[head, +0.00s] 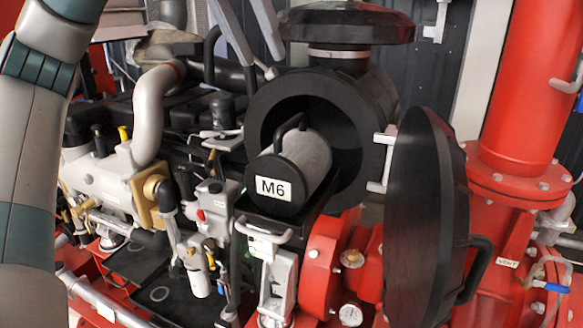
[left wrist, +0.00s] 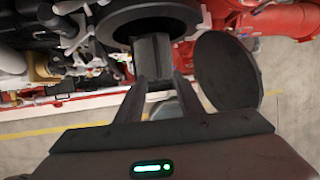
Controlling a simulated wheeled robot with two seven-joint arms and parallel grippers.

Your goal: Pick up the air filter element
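The air filter element (head: 308,160) is a grey cylinder with a black end cap marked M6 and a black handle on top. It lies partly out of the round black filter housing (head: 262,108), on a black tray (head: 290,228). My left gripper (head: 267,62) comes down from the top edge, with two separate grey fingers above and left of the element, apart from it. In the left wrist view its fingers (left wrist: 158,82) are open. A dark block (left wrist: 152,58) shows beyond them below the housing ring (left wrist: 150,18); I cannot tell if it is element or tray. My right gripper is not seen.
The round black housing cover (head: 420,220) stands swung open on the right, and also shows in the left wrist view (left wrist: 228,72). A black intake cap (head: 345,22) sits above the housing. Engine pipes (head: 150,110) crowd the left, and a large red pipe (head: 530,90) stands right.

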